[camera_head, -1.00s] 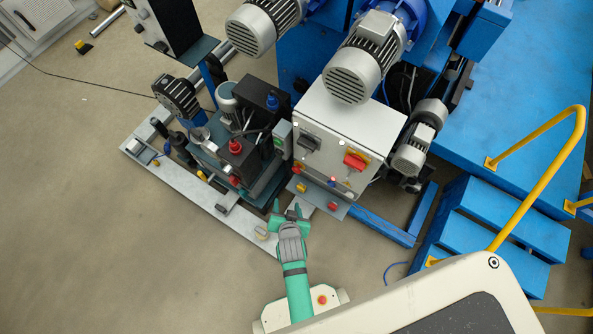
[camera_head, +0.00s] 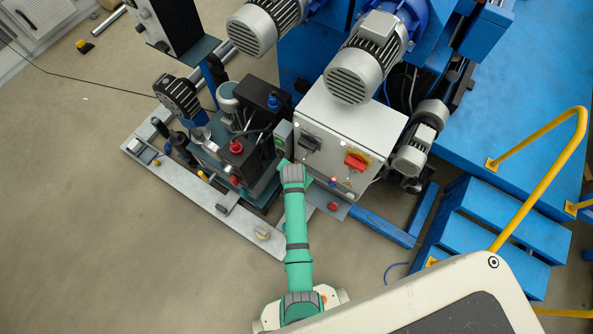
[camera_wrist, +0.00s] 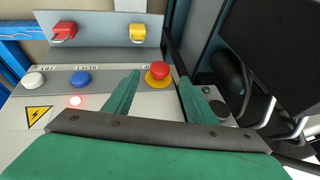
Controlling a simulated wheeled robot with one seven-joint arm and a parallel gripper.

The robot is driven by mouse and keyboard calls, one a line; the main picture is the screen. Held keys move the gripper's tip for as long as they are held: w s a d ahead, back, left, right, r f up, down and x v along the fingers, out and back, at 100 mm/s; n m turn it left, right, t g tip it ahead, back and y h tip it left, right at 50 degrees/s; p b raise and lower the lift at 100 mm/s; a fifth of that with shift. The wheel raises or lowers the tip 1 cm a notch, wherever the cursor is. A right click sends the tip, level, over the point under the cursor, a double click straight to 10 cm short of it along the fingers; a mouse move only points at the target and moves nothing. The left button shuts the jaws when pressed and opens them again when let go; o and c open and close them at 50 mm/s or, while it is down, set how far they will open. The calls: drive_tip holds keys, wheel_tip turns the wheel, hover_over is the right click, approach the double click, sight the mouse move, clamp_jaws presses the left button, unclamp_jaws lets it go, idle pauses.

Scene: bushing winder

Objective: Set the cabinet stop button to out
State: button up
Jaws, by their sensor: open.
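The stop button is a red mushroom head (camera_wrist: 159,70) on a yellow base, on the grey cabinet's panel in the wrist view. I cannot tell whether it is pressed in or out. The cabinet (camera_head: 347,125) stands in the middle of the head view, where my arm seems to hide the button. In the head view my gripper (camera_head: 292,165) is at the cabinet's lower left corner.
A blue button (camera_wrist: 80,79), a white button (camera_wrist: 34,80) and a lit red lamp (camera_wrist: 76,101) sit left of the stop button. A plate with a red knob (camera_wrist: 64,31) and a yellow knob (camera_wrist: 137,32) lies beyond. Dark equipment (camera_wrist: 280,60) stands close on the right.

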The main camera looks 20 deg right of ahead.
drive_tip(key=x, duration=0.7)
drive_tip(key=shift+a, duration=0.1)
